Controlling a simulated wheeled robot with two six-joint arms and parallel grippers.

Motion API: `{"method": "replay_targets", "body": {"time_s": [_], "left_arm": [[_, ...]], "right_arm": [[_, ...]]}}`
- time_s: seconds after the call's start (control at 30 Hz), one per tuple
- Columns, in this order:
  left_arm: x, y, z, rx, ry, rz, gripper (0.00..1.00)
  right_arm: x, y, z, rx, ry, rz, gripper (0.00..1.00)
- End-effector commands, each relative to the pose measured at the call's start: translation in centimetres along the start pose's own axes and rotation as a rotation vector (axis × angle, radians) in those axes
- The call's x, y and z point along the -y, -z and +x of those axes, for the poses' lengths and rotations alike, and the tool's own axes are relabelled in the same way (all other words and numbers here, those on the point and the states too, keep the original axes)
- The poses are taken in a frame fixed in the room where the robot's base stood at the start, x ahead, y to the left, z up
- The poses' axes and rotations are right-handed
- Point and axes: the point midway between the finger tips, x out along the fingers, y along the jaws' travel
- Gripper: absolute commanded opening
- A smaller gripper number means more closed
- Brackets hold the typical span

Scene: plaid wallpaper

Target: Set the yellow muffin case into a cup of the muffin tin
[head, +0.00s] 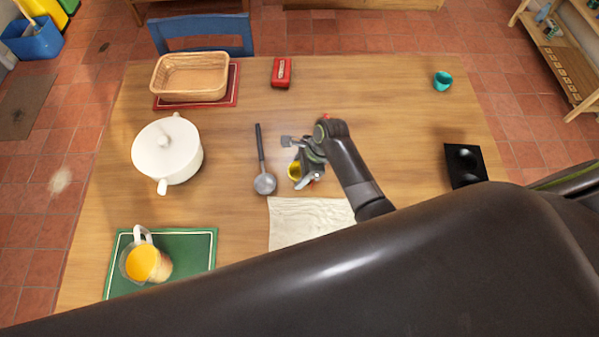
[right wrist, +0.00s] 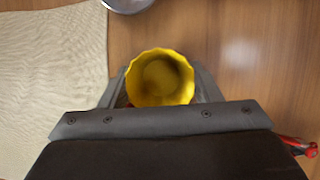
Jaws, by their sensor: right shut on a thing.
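The yellow muffin case (head: 294,171) is round and fluted, open side up in the right wrist view (right wrist: 160,80). My right gripper (head: 305,174) is shut on it, with a finger on each side of the case in the right wrist view (right wrist: 161,84). I cannot tell how high it is above the table. The muffin tin (head: 464,178) is black, with two round cups showing, at the right side of the table; my arm may hide part of it. My left gripper is not in view.
A ladle (head: 263,183) lies just left of my right gripper, and a cream cloth (head: 300,222) lies in front. A white pot (head: 166,150), basket (head: 190,77), red box (head: 281,72) and teal cup (head: 442,81) stand around. The table between gripper and tin looks clear behind my arm.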

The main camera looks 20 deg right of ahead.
Motion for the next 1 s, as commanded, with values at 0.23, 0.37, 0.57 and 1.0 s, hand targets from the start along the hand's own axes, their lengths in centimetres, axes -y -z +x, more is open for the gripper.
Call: {"method": "replay_targets", "body": {"time_s": [0.23,0.37,0.57,1.0], "left_arm": [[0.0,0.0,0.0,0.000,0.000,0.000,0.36],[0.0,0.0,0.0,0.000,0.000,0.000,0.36],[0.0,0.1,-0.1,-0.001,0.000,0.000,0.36],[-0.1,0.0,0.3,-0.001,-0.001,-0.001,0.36]], "right_arm": [[0.0,0.0,0.0,-0.001,0.000,0.000,0.32],[0.0,-0.1,-0.3,0.000,0.000,0.000,0.32],[0.0,-1.1,-2.6,0.000,0.003,-0.002,0.31],[0.0,-3.5,-8.5,0.001,0.000,-0.001,0.31]]}}
